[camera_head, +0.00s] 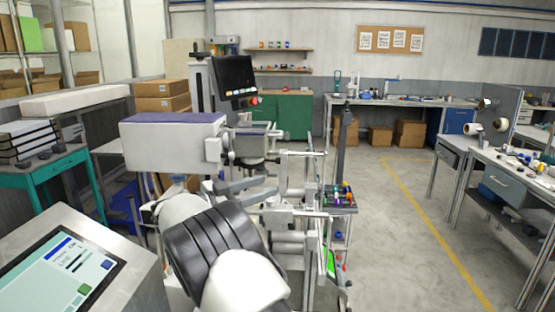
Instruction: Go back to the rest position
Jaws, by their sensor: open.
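The black and white links of my arm fill the lower middle of the head view, bent close to my body. I cannot make out my gripper or its fingertips in this view. Whether it holds anything does not show. Behind the arm stands a grey machine frame (290,215) with rods and a dark monitor (235,77). A white box with a purple top (172,118) sits just left of it, beyond the arm.
A console with a lit screen (60,272) stands close at lower left. A teal table (50,170) is at left. Workbenches (515,175) line the right side. The floor with a yellow line (425,215) is clear at right. A green cabinet (295,115) stands at the back.

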